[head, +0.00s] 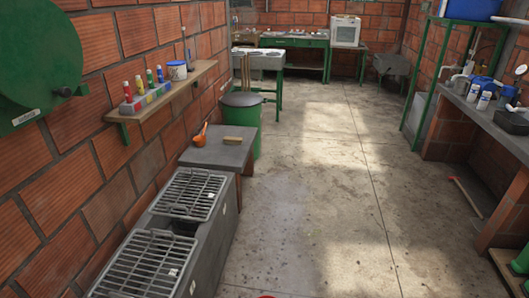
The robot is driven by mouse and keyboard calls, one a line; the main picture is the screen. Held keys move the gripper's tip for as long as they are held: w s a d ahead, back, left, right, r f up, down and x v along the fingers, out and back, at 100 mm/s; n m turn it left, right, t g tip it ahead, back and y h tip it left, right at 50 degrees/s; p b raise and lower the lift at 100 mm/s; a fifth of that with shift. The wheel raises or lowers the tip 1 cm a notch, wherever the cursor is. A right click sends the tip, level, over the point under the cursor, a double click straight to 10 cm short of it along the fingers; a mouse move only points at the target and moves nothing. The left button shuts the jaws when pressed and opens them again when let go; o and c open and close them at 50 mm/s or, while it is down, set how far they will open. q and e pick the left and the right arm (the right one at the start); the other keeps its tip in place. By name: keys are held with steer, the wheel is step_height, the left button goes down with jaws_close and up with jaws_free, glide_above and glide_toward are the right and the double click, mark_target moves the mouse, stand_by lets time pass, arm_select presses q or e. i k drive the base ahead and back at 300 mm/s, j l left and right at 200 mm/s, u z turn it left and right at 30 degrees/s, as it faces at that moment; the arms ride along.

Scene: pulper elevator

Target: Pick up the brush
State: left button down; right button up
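A tan, oblong block that looks like the brush (233,140) lies on the dark grey low table (212,157) left of the middle. It is too small for me to make out bristles. An orange scoop-like item (201,134) with a raised handle stands to its left on the same table. Neither of my grippers shows in the head view.
Two grey metal racks (150,262) top a grey box in front of the table. A green bin (242,115) stands behind it. A wall shelf (166,95) holds bottles and a tub. A long-handled tool (465,196) lies at right. The middle floor is clear.

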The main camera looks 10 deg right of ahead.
mark_target(226, 140)
steer(key=i+l, duration=0.15)
steer(key=l, duration=0.25)
steer(key=i+l, duration=0.2)
steer(key=l, duration=0.2)
steer(key=i+l, duration=0.15)
steer(key=l, duration=0.25)
steer(key=i+l, duration=0.2)
steer(key=l, duration=0.2)
steer(key=i+l, duration=0.15)
steer(key=l, duration=0.25)
steer(key=i+l, duration=0.2)
steer(key=l, duration=0.2)
steer(key=i+l, duration=0.15)
steer(key=l, duration=0.2)
steer(key=i+l, duration=0.15)
steer(key=i, duration=0.3)
steer(key=i+l, duration=0.15)
steer(key=i, duration=0.3)
steer(key=i+l, duration=0.15)
steer(key=i, duration=0.3)
steer(key=i+l, duration=0.15)
steer(key=i, duration=0.35)
steer(key=u, duration=0.05)
